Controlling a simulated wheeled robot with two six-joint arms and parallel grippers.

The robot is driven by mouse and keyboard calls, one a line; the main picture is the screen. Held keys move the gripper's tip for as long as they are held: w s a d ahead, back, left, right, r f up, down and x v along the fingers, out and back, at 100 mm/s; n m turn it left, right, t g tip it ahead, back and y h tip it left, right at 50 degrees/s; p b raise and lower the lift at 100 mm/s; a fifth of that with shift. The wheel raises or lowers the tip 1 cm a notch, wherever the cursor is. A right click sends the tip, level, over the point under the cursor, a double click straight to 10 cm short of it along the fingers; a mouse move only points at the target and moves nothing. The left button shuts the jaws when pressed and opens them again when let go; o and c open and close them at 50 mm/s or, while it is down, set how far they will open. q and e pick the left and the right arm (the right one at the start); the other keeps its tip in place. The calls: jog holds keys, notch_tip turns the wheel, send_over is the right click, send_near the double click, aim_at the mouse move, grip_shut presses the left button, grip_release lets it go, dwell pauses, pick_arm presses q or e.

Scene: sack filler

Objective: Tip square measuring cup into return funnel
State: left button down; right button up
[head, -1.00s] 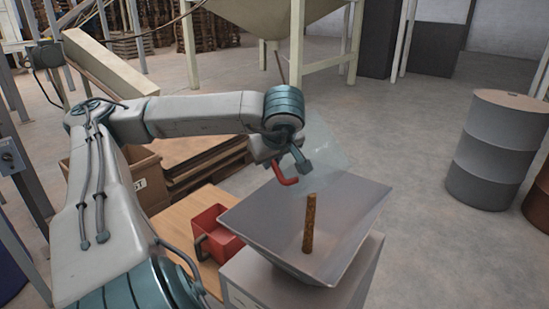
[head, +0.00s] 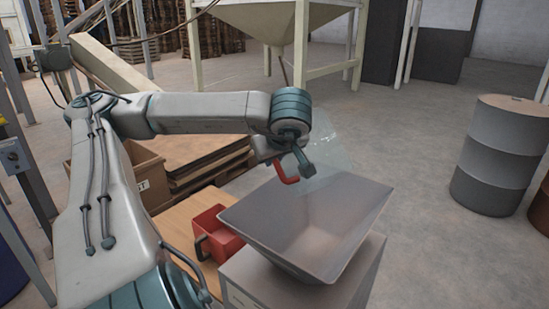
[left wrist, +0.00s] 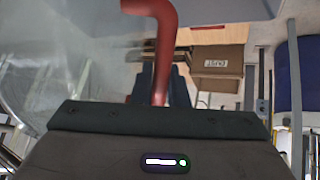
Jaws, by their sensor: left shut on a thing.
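The clear square measuring cup (head: 335,152) is tilted over the return funnel, and its see-through walls are faint. My left gripper (head: 292,160) is shut on its red handle (head: 288,174), above the funnel's back left rim. In the left wrist view the red handle (left wrist: 165,45) runs down between the dark fingers (left wrist: 165,90), and the clear cup wall (left wrist: 60,55) fills the left side. The grey square return funnel (head: 310,225) stands below, and no grain shows on its visible inner walls. No stream falls from the cup. My right gripper is out of view.
Open floor lies between funnel and drums.

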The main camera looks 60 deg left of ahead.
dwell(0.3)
pick_arm(q)
jog(key=shift+r+h+b, duration=0.1)
jog(key=shift+h+b, duration=0.3)
jog(key=shift+b, duration=0.2)
jog(key=shift+r+h+b, duration=0.45)
jog(key=shift+h+b, duration=0.3)
jog(key=shift+h, duration=0.05)
jog(key=shift+r+n+h+b, duration=0.35)
jog(key=shift+r+h, duration=0.3)
jog(key=shift+h, duration=0.45)
jog(key=shift+r+g+h, duration=0.3)
jog(key=shift+h, duration=0.2)
